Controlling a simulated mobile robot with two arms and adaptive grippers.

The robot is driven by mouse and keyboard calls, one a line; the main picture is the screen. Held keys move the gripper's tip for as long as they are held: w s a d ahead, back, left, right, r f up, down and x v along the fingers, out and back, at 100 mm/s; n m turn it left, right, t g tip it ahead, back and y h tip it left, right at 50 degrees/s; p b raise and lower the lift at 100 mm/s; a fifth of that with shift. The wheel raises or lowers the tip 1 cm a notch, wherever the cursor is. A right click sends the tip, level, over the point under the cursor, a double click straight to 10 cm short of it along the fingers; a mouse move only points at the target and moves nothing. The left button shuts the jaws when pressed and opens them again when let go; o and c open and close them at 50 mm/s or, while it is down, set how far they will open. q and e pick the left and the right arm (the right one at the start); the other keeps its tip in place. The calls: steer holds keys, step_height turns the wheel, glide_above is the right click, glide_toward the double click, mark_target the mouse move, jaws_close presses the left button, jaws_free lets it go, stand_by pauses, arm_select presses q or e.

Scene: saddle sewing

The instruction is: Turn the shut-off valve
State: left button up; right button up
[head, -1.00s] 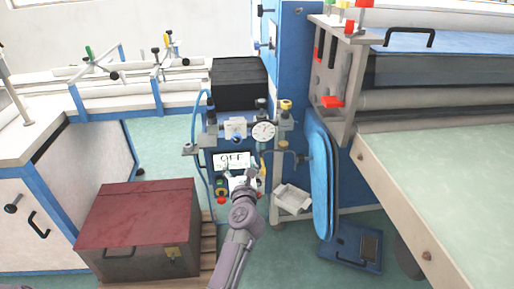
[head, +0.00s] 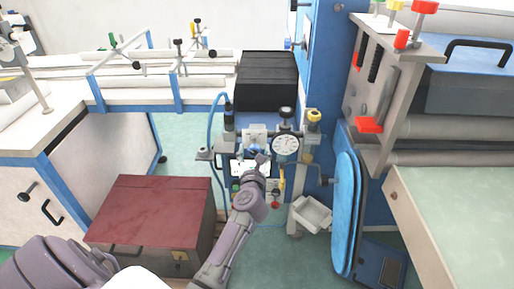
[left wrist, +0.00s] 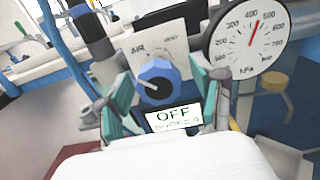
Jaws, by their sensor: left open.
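The blue shut-off valve knob (head: 254,149) is on the air panel, below a plate marked AIR (left wrist: 140,52) in the left wrist view. The knob (left wrist: 156,78) has a dark round centre there. A white sign reading OFF (left wrist: 173,117) is just below it. My left gripper (head: 257,160) reaches up to the panel in the head view. In the left wrist view the left gripper (left wrist: 162,90) is open, with one finger on each side of the knob. I cannot tell whether the fingers touch it. My right gripper is not in view.
A round pressure gauge (head: 285,145) is right of the knob, with a yellow knob (head: 314,115) beyond it. A blue hose (head: 211,125) runs down the left side. A red-topped box (head: 150,208) stands front left. A blue padded board (head: 346,210) stands at right.

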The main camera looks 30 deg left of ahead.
arm_select(q)
steer(key=shift+s+r, duration=0.1)
steer(key=shift+c, duration=1.8)
steer(key=c, duration=0.8)
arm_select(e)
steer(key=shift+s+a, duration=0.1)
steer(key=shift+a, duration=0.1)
arm_select(q)
steer(key=m+p, duration=0.3)
steer(key=shift+r, duration=0.2)
steer(key=m+p, duration=0.4)
steer(key=m, duration=0.1)
steer(key=shift+m, duration=0.3)
steer(key=m+p, duration=0.2)
steer(key=m, duration=0.2)
steer(key=shift+m+p, duration=0.3)
steer(key=m+p, duration=0.2)
steer(key=m, duration=0.2)
steer(key=shift+f+m, duration=0.15)
steer(key=shift+m, duration=0.25)
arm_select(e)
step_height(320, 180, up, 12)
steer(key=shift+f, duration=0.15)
